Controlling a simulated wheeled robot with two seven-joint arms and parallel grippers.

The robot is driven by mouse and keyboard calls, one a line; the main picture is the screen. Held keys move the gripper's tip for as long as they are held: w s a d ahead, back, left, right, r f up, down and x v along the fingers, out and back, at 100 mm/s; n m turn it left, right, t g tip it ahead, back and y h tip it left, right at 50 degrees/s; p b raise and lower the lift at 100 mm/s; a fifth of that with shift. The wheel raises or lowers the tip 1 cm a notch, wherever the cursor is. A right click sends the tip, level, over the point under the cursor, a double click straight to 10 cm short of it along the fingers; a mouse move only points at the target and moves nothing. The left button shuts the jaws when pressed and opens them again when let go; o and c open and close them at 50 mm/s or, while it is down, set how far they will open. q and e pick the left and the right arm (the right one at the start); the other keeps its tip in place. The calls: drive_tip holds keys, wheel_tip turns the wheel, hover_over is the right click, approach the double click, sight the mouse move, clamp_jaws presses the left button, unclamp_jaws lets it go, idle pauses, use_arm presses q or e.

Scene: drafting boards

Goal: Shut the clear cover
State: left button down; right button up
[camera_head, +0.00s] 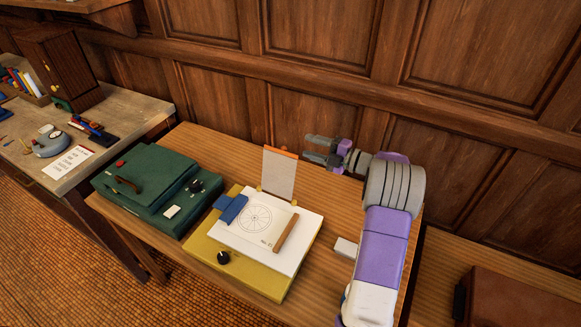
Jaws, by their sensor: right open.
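The clear cover (279,177) is a pale see-through panel with an orange strip along its top edge. It stands raised, nearly upright, at the back edge of a yellow drafting board (245,272). A white sheet (285,256) with a wheel drawing lies on the board, and a blue block and a wooden bar rest on it. My right gripper (308,149) is open and empty, near the cover's top right corner. Its fingers point left, and I cannot tell whether they touch the cover. My left gripper is out of view.
A green case (155,192) with a dark handle stands left of the board. A small white block (345,247) lies to the right, beside my right arm. A panelled wall (330,95) rises behind the table. Another desk with tools stands at the left.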

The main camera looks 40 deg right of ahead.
sight(280, 171)
wheel_tip(280, 171, down, 5)
drive_tip(key=b, duration=0.3)
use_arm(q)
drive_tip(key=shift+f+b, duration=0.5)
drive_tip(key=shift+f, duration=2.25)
use_arm(e)
drive_tip(key=x, duration=0.7)
drive_tip(key=shift+w+a, duration=0.15)
drive_tip(key=shift+w, duration=0.2)
drive_tip(key=shift+r, duration=0.1)
clamp_jaws()
